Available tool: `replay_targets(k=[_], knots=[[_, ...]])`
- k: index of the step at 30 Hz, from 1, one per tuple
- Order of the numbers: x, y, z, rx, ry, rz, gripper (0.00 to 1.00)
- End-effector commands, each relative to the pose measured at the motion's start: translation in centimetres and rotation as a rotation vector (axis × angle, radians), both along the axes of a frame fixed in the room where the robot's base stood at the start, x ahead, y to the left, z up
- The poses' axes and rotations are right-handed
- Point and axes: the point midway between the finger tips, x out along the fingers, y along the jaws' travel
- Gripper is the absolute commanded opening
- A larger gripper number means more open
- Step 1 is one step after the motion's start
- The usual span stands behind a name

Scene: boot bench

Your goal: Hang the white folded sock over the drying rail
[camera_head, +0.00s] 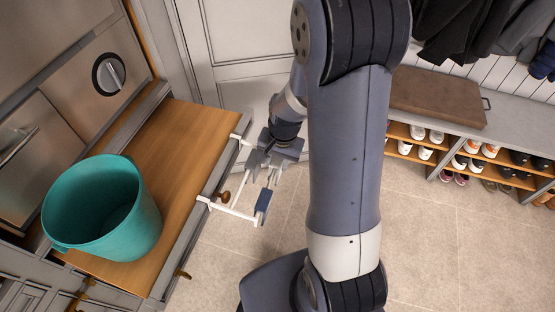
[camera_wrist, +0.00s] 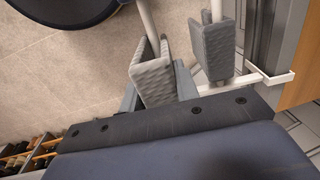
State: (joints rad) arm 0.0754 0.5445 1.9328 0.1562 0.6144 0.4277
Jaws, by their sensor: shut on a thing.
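The white drying rail (camera_head: 232,210) juts out from the front edge of the wooden counter. In the wrist view, its white bracket and bar (camera_wrist: 266,79) run just below my fingers. My gripper (camera_head: 264,180) is over the rail, its fingers on and between the bars as seen from above. In the wrist view, my gripper (camera_wrist: 184,62) shows two grey textured pads with a gap between them. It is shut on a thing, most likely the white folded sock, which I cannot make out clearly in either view. Whether the sock touches the rail cannot be told.
A teal bucket (camera_head: 100,210) stands on the wooden counter (camera_head: 190,150) at the left. A brown knob (camera_head: 224,197) is close to the rail. At the right is a bench with a brown cushion (camera_head: 437,101) and shelved shoes (camera_head: 470,160). The tiled floor (camera_head: 430,240) between is clear.

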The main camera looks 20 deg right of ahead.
Motion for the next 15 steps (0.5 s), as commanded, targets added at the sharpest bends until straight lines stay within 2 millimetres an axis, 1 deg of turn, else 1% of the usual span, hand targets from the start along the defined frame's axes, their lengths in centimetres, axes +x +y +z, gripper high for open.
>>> replay_targets(k=[1, 15], knots=[[-0.1, 0.0, -0.5, 0.000, 0.003, 0.000, 0.08], [-0.1, 0.0, -2.4, 0.000, 0.003, 0.000, 0.08]])
